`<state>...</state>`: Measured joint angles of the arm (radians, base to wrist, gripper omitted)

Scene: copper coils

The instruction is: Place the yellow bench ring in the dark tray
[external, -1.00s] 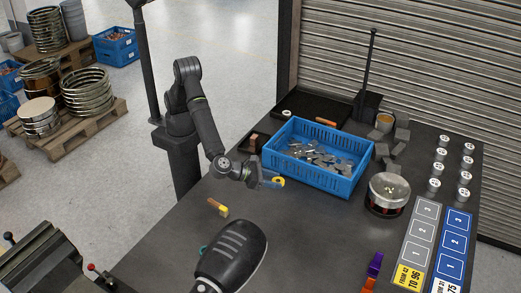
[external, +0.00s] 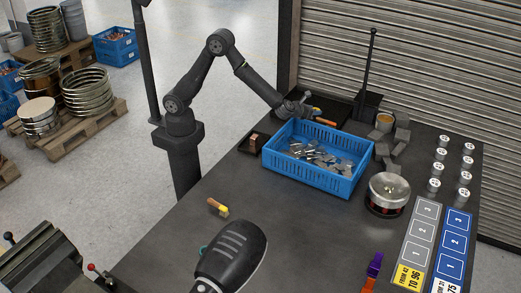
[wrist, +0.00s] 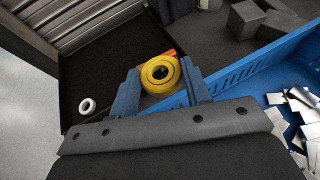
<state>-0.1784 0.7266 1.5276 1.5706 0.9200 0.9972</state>
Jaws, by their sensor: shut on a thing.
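My gripper (wrist: 160,88) is shut on the yellow bench ring (wrist: 160,73), with its blue fingers on either side of it. In the external view my gripper (external: 310,107) is at the back of the bench, and the yellow ring (external: 316,110) shows as a small patch at its tip. The dark tray (wrist: 108,58) lies below and beyond the ring in the wrist view. The ring appears held above the tray's right part, near the blue crate. The exact height is hard to tell.
A white ring (wrist: 87,106) lies in the dark tray. An orange-handled thing (external: 325,122) is partly visible near the ring. The blue crate (external: 318,182) of metal pieces stands just in front of the tray. A dark post (external: 367,70) rises at the tray's right.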

